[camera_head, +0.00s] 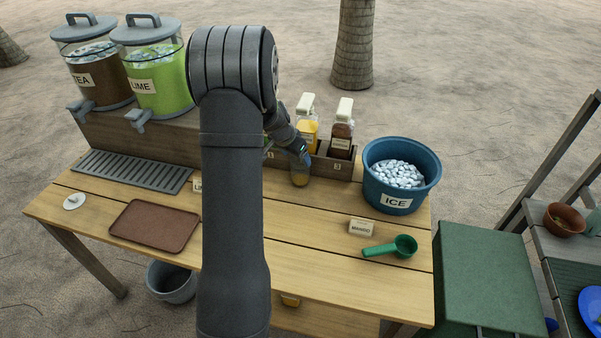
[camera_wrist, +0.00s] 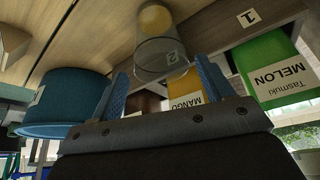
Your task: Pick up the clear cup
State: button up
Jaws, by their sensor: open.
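The clear cup (camera_head: 300,178) stands on the table just in front of the bottle box, with something yellow in its bottom. In the wrist view the same cup (camera_wrist: 163,55) appears upside down, with its wide rim towards me. My gripper (camera_head: 302,152) is at the top of the cup. Its two blue fingers (camera_wrist: 162,76) are open, one on each side of the cup's rim area. A gap shows on both sides, so I see no firm contact. My arm hides part of the table left of the cup.
A wooden box (camera_head: 335,167) with syrup bottles, including a mango bottle (camera_wrist: 184,88) and a melon bottle (camera_wrist: 275,70), is close behind the cup. A blue ice bucket (camera_head: 390,200) stands to the right. A green scoop (camera_head: 400,246) and brown tray (camera_head: 155,226) lie in front.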

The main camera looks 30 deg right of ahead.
aim_at(301, 161)
jog(key=shift+d+x, duration=0.15)
jog(key=shift+x, duration=1.25)
jog(key=shift+d+x, duration=0.15)
jog(key=shift+x, duration=1.25)
jog(key=shift+r, duration=0.15)
jog(key=c, duration=1.1)
jog(key=shift+r, duration=0.15)
